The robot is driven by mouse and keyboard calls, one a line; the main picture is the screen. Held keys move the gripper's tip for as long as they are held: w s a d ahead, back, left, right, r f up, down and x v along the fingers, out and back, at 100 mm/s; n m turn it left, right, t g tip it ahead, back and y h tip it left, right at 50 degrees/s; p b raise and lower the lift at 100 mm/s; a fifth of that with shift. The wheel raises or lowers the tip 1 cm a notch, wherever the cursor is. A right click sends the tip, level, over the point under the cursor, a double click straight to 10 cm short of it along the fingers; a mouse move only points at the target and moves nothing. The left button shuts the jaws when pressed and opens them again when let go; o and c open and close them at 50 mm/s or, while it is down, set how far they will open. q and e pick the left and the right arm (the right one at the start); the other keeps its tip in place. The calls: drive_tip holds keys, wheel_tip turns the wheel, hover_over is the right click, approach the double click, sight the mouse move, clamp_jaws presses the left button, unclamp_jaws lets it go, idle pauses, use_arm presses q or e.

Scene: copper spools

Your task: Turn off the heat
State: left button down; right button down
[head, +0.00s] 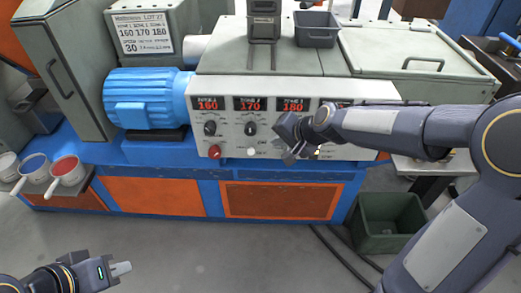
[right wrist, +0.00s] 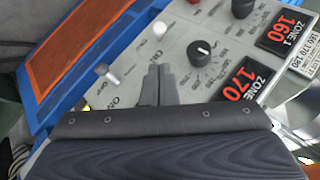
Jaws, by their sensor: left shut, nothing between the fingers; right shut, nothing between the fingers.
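The control panel (head: 330,98) on the machine front has red displays reading 160, 170 and 180. The zone 1 knob (head: 210,128) and zone 2 knob (head: 250,129) are black; a red button (head: 214,151) and a white button (head: 251,152) sit below them. My right gripper (head: 288,157) is shut and empty in front of the panel, covering its middle-right part. In the right wrist view, its closed fingertips (right wrist: 158,68) lie between a metal toggle switch (right wrist: 107,75) and the zone 2 knob (right wrist: 200,51). Contact cannot be told. My left gripper (head: 122,268) is shut, low over the floor.
A blue motor (head: 145,98) stands left of the panel. Several pans, one with red contents (head: 66,168), sit on a shelf at far left. A green bin (head: 388,222) stands on the floor at right. Cables run across the floor. The floor in front is mostly clear.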

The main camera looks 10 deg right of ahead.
sight(251, 150)
drive_tip(key=b+x, duration=0.1)
drive_tip(key=x, duration=0.9)
drive_tip(key=shift+b, duration=0.4)
drive_tip(key=f+t+b, duration=0.1)
drive_tip(key=t+b, duration=0.1)
drive_tip(key=b, duration=0.4)
drive_tip(key=s+f+n+t+b, duration=0.1)
drive_tip(key=t+b, duration=0.1)
drive_tip(key=b, duration=0.4)
drive_tip(key=s+f+n+t+b, duration=0.1)
drive_tip(key=t+b, duration=0.1)
drive_tip(key=b, duration=0.5)
drive_tip(key=shift+s+a+f, duration=0.2)
drive_tip(key=shift+a+f, duration=0.05)
drive_tip(key=shift+a, duration=0.1)
